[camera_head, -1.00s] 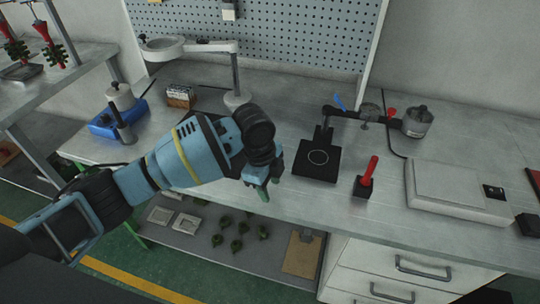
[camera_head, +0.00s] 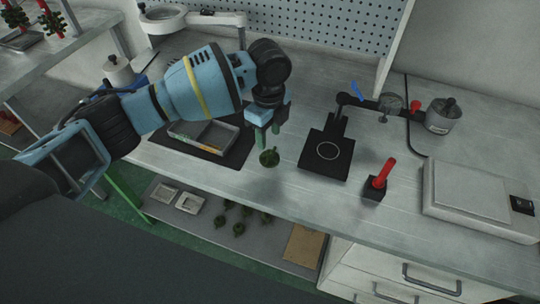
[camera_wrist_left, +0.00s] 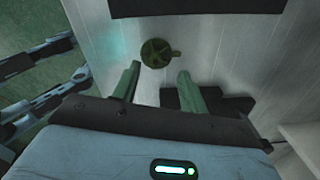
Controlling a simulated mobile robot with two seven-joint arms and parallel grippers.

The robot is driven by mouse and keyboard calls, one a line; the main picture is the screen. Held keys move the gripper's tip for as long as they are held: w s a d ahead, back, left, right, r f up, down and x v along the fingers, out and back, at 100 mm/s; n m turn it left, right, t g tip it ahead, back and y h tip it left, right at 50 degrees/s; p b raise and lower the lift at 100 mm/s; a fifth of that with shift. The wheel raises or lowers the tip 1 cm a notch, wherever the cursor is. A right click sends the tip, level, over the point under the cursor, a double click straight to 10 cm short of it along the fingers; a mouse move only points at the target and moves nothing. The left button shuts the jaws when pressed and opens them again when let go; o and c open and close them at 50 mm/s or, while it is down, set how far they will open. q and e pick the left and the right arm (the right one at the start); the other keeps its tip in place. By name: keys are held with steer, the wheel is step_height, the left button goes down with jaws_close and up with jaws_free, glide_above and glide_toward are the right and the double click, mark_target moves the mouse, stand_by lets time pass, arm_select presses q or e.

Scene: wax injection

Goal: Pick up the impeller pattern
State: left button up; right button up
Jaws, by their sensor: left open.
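The impeller pattern, a small dark green finned piece (camera_head: 269,158), lies on the grey workbench near its front edge. It also shows in the left wrist view (camera_wrist_left: 156,53), just beyond the fingertips and roughly between their lines. My left gripper (camera_head: 265,134) is above and slightly behind it, pointing down. In the left wrist view the left gripper (camera_wrist_left: 158,72) has its two green fingers spread, with nothing between them. My right gripper is in neither view.
A black stand with a plate (camera_head: 326,154) and a red-handled tool in a block (camera_head: 379,178) stand right of the pattern. A grey tray (camera_head: 204,134) on a dark mat lies to the left. Several similar green pieces (camera_head: 238,229) lie on the lower shelf.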

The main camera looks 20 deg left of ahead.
mark_target(270, 152)
arm_select(q)
steer(key=shift+s+d+f, duration=0.1)
steer(key=shift+s+f, duration=0.1)
steer(key=shift+f, duration=0.15)
steer(key=f, duration=0.3)
steer(key=shift+s+d+f, duration=0.15)
steer(key=shift+s+f, duration=0.05)
steer(key=shift+f, duration=0.45)
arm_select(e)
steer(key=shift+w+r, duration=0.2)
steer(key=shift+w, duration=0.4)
arm_select(q)
steer(key=shift+c, duration=0.6)
jaws_close()
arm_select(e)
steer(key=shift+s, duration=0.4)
